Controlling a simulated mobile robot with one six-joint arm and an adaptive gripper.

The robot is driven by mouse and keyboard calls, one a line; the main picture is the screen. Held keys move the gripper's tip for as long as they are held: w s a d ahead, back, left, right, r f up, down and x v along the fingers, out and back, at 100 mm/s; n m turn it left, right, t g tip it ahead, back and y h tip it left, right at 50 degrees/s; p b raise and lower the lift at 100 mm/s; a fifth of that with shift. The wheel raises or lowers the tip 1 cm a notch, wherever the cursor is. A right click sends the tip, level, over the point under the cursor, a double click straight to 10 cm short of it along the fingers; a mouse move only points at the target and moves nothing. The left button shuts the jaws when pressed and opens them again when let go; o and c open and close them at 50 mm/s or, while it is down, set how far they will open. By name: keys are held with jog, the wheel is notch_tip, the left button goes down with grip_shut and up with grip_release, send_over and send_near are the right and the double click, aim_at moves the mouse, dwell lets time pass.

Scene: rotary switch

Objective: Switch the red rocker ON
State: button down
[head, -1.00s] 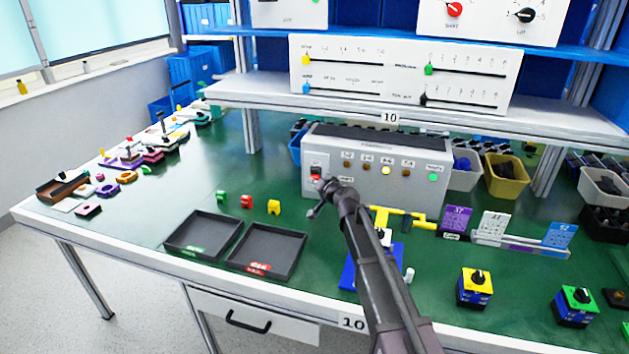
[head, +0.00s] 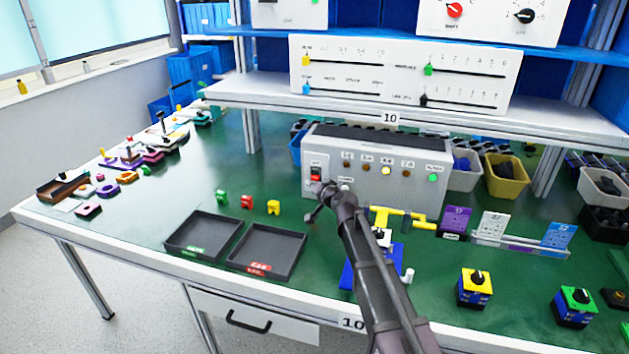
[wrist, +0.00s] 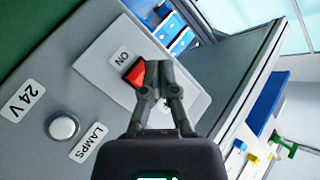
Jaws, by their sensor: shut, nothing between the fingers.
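The red rocker (head: 316,173) sits on a pale plate at the left end of the grey control box's front. In the wrist view the rocker (wrist: 135,75) shows red beside an ON label (wrist: 122,57). My gripper (wrist: 153,68) is shut and empty, its fingertips right at the rocker and covering part of it. I cannot tell whether they touch it, or which way the rocker is tipped. In the head view my gripper (head: 315,188) is just below the rocker, in front of the box.
The grey box (head: 400,155) has a row of lamps; a pale-yellow lamp (head: 386,170) and a green lamp (head: 433,178) look lit. Two dark trays (head: 203,235) lie front left. A yellow handle (head: 400,216) and a blue block stand close right of my arm.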

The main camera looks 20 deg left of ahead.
jog(key=shift+s+r, duration=0.15)
jog(key=shift+s, duration=0.85)
jog(key=shift+s+r, duration=0.1)
jog(key=shift+s, duration=0.85)
jog(key=shift+r+p, duration=0.1)
jog(key=shift+p, duration=0.2)
